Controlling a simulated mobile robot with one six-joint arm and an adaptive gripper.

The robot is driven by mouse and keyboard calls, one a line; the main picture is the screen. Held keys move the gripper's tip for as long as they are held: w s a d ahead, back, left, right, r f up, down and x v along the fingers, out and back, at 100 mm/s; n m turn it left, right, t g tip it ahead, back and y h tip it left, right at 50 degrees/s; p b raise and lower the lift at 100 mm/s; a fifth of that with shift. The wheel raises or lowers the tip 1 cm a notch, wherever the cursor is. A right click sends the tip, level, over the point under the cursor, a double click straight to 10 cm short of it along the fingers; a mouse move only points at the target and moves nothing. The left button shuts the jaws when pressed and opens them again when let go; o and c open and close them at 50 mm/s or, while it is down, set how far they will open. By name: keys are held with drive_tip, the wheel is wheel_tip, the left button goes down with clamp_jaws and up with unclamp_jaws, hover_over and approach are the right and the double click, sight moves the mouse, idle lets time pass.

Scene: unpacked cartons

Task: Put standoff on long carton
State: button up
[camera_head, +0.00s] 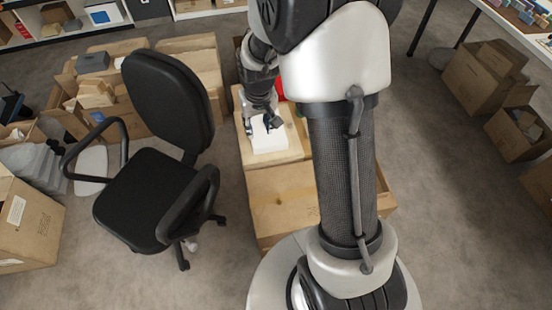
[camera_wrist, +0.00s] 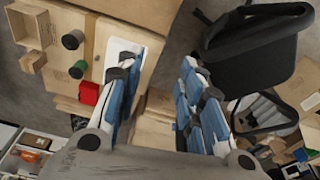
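My gripper (camera_head: 262,122) is over the top of a pale wood-coloured box (camera_head: 285,150). In the wrist view its two blue-padded fingers (camera_wrist: 160,105) are spread wide apart, with nothing seen held between them. A white flat piece (camera_head: 269,136) lies on the box top under the gripper; it also shows in the wrist view (camera_wrist: 117,46), partly behind one finger. A long brown carton (camera_head: 283,200) stands just in front of that box, partly hidden by my arm. I cannot tell for sure which thing is the standoff.
In the wrist view a black cylinder (camera_wrist: 73,40), a green cylinder (camera_wrist: 78,70) and a red block (camera_wrist: 89,93) are near the white piece. A black office chair (camera_head: 150,195) stands close on the left. Open cartons (camera_head: 478,80) are at right; grey floor between is clear.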

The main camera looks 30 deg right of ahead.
drive_tip(key=s+a+r, duration=0.3)
drive_tip(key=s+r, duration=0.1)
drive_tip(key=r, duration=0.5)
drive_tip(key=s+a+r+t, duration=0.1)
drive_tip(key=s+r, duration=0.2)
drive_tip(key=s, duration=0.3)
drive_tip(key=s+a+r+n, duration=0.1)
drive_tip(key=s+a+r, duration=0.1)
drive_tip(key=s+r, duration=0.2)
drive_tip(key=s+a+r+t, duration=0.1)
drive_tip(key=s+r, duration=0.3)
drive_tip(key=s, duration=0.6)
drive_tip(key=shift+s+a+r+n+t, duration=0.15)
drive_tip(key=shift+s+a+n+t, duration=0.15)
drive_tip(key=shift+n, duration=0.1)
drive_tip(key=shift+w, duration=0.1)
drive_tip(key=shift+d, duration=0.1)
